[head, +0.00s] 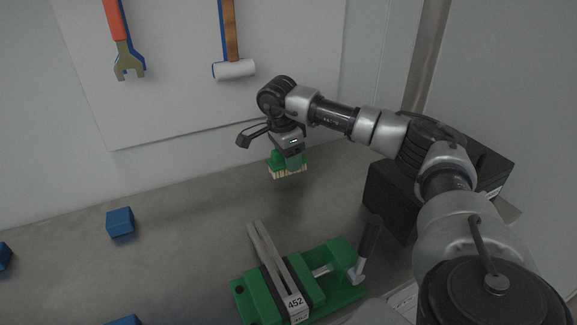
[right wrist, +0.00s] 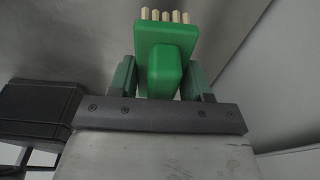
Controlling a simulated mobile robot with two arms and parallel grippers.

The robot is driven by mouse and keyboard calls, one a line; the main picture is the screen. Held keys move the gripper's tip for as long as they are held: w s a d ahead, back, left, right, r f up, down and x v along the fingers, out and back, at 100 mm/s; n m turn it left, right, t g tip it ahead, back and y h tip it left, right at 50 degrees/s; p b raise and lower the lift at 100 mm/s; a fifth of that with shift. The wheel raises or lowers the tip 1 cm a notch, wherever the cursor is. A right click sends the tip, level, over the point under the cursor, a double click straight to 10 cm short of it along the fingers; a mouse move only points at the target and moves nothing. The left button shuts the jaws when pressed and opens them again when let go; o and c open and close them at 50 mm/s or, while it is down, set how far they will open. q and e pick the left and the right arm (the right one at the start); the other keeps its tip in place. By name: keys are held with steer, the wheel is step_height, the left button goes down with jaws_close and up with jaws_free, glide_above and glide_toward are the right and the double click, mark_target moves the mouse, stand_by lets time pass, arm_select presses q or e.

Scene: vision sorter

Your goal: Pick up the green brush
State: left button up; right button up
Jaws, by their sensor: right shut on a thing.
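The green brush (head: 277,162) with pale bristles is in my right gripper (head: 287,158), above the grey table in the head view. Its bristles point down there, and I see a gap between them and the table. The right wrist view shows the green brush (right wrist: 166,50) between the two fingers of the right gripper (right wrist: 162,80), which are shut on its handle. The bristles point away from the gripper. My left gripper is in neither view.
A green vise (head: 345,290) stands on the table (head: 190,220) at the front, with a metal bar labelled 452 on it. Blue cubes (head: 120,222) lie to the left. A black box (head: 390,190) stands at the right. A hammer (head: 233,69) and a wrench (head: 127,60) hang on the back panel.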

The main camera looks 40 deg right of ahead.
steer(key=s+r+b, duration=0.1)
steer(key=s+r, duration=0.7)
steer(key=s, duration=0.3)
steer(key=shift+s+d, duration=0.25)
steer(key=shift+s, duration=0.1)
